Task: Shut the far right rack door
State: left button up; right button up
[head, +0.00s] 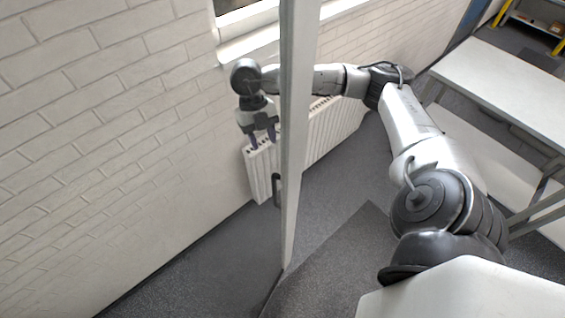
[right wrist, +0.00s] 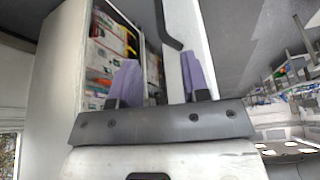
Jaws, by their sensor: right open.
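The rack door (head: 291,150) stands open and shows nearly edge-on in the head view, as a tall pale panel. Its dark handle (head: 277,190) is on the panel's left side. My right gripper (head: 263,143) is left of the door, above the handle's height in the picture, fingers pointing down. The arm passes behind the door. In the right wrist view the purple fingers of the right gripper (right wrist: 160,75) are apart with nothing between them. A pale door panel (right wrist: 190,35) and a dark handle (right wrist: 168,28) show beyond them; contact cannot be told. My left gripper is out of view.
A white radiator (head: 330,130) is on the brick wall (head: 110,130) behind the gripper. A white table (head: 500,85) stands at the right. Grey floor (head: 215,260) is clear left of the door. An open cabinet interior with coloured items (right wrist: 108,45) shows in the wrist view.

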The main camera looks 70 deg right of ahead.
jog(key=p+x, duration=0.3)
jog(key=x, duration=0.9)
jog(key=shift+s+a+f, duration=0.15)
jog(key=shift+s+a, duration=0.2)
jog(key=shift+s, duration=0.1)
jog(key=shift+c, duration=0.3)
jog(key=c, duration=0.5)
grip_shut()
